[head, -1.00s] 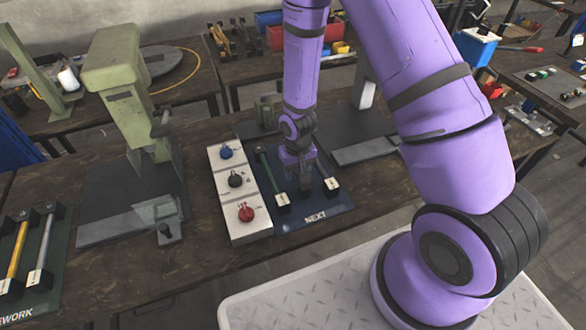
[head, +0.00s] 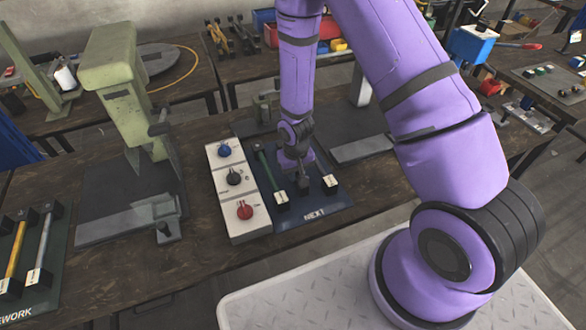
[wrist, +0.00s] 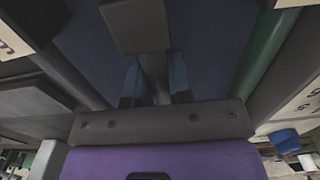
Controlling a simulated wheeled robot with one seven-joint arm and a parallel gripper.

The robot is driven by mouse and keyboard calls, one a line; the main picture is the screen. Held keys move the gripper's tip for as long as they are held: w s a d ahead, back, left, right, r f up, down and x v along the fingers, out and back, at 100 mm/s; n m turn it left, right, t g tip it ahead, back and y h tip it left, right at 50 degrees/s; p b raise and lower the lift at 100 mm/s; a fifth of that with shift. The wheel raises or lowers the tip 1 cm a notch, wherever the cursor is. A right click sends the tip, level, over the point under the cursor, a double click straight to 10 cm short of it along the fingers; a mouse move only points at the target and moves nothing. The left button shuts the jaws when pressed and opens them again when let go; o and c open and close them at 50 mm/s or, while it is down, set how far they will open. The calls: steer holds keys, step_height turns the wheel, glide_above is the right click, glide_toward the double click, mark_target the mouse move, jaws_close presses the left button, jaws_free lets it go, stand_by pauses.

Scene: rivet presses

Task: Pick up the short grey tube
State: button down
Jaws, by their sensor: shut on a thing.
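The short grey tube shows in the wrist view (wrist: 154,72) between the two fingers of my gripper (wrist: 154,82). A dark block (wrist: 135,25) stands at its far end in that view. My gripper (head: 303,178) is low over the dark blue mat marked NEXT (head: 312,217) and is shut on the tube. In the head view the tube is mostly hidden by my gripper. I cannot tell whether it is clear of its rests.
A green tube (head: 265,170) lies beside my gripper on the mat, and it also shows in the wrist view (wrist: 268,50). Another grey tube (wrist: 62,68) lies on the other side. A white button panel (head: 232,190) and a green press (head: 125,90) stand to the left.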

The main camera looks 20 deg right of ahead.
step_height(320, 180, up, 9)
steer(key=shift+w+r, duration=0.15)
steer(key=shift+r, duration=0.1)
steer(key=w+d+f, duration=0.1)
steer(key=w+d, duration=0.5)
steer(key=w, duration=0.3)
steer(key=s+a, duration=0.2)
steer(key=s, duration=0.1)
steer(key=s+a+r, duration=0.1)
steer(key=s+a, duration=0.1)
steer(key=s, duration=0.1)
steer(key=s+a, duration=0.2)
steer(key=s, duration=0.1)
steer(key=shift+s+r, duration=0.15)
steer(key=shift+r, duration=0.1)
steer(key=shift+f, duration=4.8)
steer(key=shift+f, duration=0.15)
